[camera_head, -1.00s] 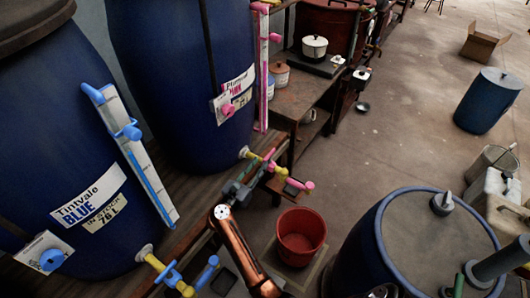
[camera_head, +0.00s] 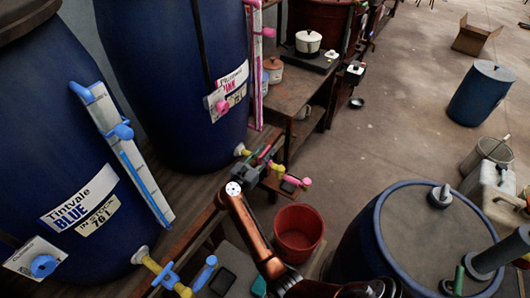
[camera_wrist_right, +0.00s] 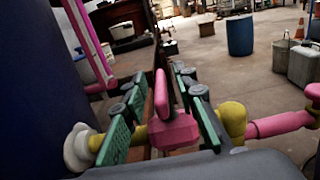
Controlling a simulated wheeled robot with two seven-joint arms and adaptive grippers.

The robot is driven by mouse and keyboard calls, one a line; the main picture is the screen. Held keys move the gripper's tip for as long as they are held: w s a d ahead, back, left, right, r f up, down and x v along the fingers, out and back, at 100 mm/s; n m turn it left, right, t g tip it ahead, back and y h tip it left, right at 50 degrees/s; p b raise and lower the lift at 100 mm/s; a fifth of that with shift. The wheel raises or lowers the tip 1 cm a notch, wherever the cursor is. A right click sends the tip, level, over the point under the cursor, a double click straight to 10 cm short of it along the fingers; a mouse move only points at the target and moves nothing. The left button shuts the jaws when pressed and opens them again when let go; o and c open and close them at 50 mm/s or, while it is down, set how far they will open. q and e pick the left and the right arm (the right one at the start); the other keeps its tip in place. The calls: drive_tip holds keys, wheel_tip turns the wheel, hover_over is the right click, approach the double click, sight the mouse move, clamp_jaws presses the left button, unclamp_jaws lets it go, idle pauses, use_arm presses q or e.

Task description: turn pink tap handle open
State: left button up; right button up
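The pink tap handle (camera_wrist_right: 161,94) stands up as a flat lever on a pink valve body (camera_wrist_right: 175,131) in the right wrist view. My right gripper (camera_wrist_right: 163,108) has its two green-padded fingers on either side of the handle, with visible gaps between pads and lever. It is open around the handle. In the head view, my right gripper (camera_head: 263,168) is at the yellow and pink tap of the blue pink-labelled vat (camera_head: 165,90) and partly hides the handle. The tap's pink spout (camera_head: 297,181) points right. My left gripper is not in view.
A red bucket (camera_head: 298,232) stands on the floor below the spout. The blue-labelled vat (camera_head: 60,150) with a blue tap (camera_head: 168,275) is at the left. A wooden bench (camera_head: 290,100) with pots stands behind. A blue drum (camera_head: 400,230) is at the right front.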

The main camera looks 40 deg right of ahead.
drive_tip(key=shift+c, duration=0.2)
clamp_jaws()
